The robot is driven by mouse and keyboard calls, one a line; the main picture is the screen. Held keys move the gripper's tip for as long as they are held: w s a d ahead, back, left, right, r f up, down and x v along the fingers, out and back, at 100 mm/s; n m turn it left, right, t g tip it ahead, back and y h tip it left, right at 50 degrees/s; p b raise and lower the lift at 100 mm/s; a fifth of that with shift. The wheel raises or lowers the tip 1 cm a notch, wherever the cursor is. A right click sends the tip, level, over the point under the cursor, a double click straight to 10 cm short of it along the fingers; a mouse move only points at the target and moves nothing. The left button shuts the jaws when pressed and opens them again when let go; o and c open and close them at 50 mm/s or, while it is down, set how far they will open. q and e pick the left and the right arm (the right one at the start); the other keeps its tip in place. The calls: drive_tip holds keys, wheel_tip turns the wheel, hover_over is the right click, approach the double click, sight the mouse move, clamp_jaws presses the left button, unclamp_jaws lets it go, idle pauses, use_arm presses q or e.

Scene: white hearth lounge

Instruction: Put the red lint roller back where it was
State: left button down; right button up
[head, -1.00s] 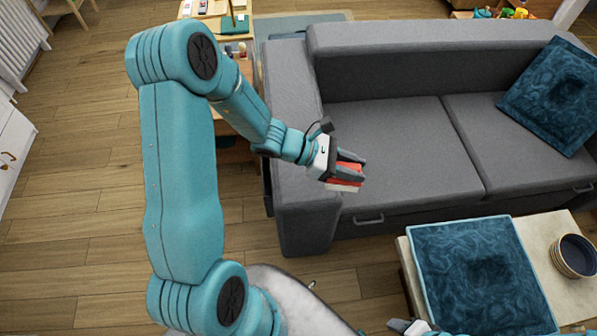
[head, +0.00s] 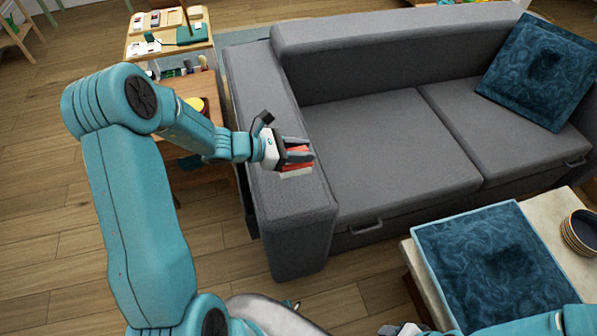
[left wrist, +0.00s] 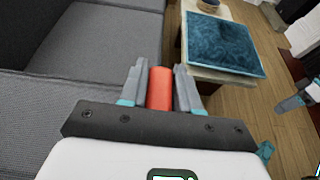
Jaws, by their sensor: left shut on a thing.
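The red lint roller (head: 298,151) is held between the fingers of my left gripper (head: 311,157), above the left armrest of the grey sofa. Its red roll also shows in the left wrist view (left wrist: 159,88), with one finger on each side. A pale part shows below the red in the head view. The fingers hide some of the roller. Part of my right gripper (head: 400,329) shows at the bottom edge of the head view, too cut off to tell its jaws.
The grey sofa (head: 375,140) fills the middle. A blue cushion (head: 500,262) lies on the pale low table (head: 422,280), with stacked dark bowls (head: 580,232) beside it. A wooden shelf unit (head: 190,85) with small items stands behind my left arm. Wooden floor is open at left.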

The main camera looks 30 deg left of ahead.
sight(300, 170)
use_arm(q)
wheel_tip(300, 170, down, 4)
drive_tip(key=shift+d+r, duration=0.1)
drive_tip(key=shift+r, duration=0.15)
drive_tip(key=shift+f, duration=2.35)
drive_tip(key=shift+b, duration=0.3)
drive_tip(key=shift+f, duration=0.15)
drive_tip(key=c, duration=0.8)
unclamp_jaws()
